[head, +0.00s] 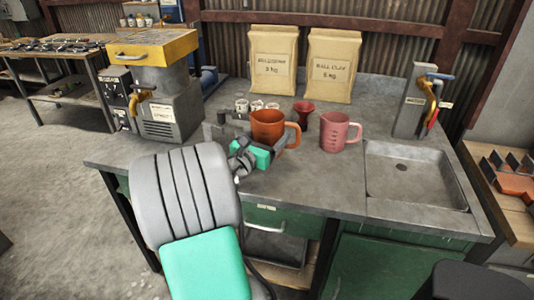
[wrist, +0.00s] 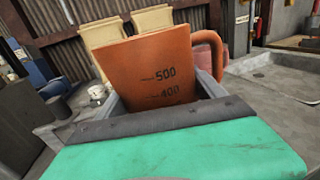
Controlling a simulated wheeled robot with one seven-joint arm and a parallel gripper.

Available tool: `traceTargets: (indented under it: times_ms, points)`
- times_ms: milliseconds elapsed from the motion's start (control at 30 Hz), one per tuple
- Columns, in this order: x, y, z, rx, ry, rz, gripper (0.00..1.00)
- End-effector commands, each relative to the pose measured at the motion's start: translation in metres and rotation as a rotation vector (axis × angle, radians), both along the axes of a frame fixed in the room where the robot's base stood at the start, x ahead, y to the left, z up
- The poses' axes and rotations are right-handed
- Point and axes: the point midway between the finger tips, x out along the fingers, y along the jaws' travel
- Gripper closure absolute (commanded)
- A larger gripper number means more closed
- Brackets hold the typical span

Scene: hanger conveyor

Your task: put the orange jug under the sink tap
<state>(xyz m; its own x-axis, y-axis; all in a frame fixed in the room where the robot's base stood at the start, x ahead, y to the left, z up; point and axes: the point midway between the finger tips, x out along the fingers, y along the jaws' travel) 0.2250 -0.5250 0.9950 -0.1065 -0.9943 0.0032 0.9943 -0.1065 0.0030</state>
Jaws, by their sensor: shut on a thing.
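The orange jug (head: 268,124) stands upright at the middle of the counter, its handle pointing right. My gripper (head: 262,147) is shut on the jug's body. In the wrist view the jug (wrist: 155,68) fills the space between the fingers, with its 500 and 400 marks facing me. I cannot tell whether its base touches the counter. The sink (head: 418,176) is a shallow basin at the counter's right. The tap (head: 434,92) is on a grey post behind the sink, with a yellow spout and a blue lever. The jug is left of the sink, apart from it.
A pink jug (head: 340,131) stands between the orange jug and the sink. Two paper bags (head: 331,66) stand at the back. A grey machine with a yellow top (head: 160,90) is left.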

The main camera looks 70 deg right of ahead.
Motion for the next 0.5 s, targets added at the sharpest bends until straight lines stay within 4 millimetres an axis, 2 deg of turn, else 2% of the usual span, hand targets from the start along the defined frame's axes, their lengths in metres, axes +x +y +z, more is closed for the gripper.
traceTargets:
  times_ms: [33, 100, 333, 500]
  points:
    - [0.004, -0.008, -0.020, 0.006, 0.006, -0.001, 0.66]
    - [0.009, -0.019, -0.033, 0.006, 0.005, -0.001, 0.66]
    - [0.018, -0.037, -0.054, 0.003, 0.003, 0.001, 0.66]
    - [0.019, -0.036, -0.083, 0.004, 0.005, 0.002, 0.66]
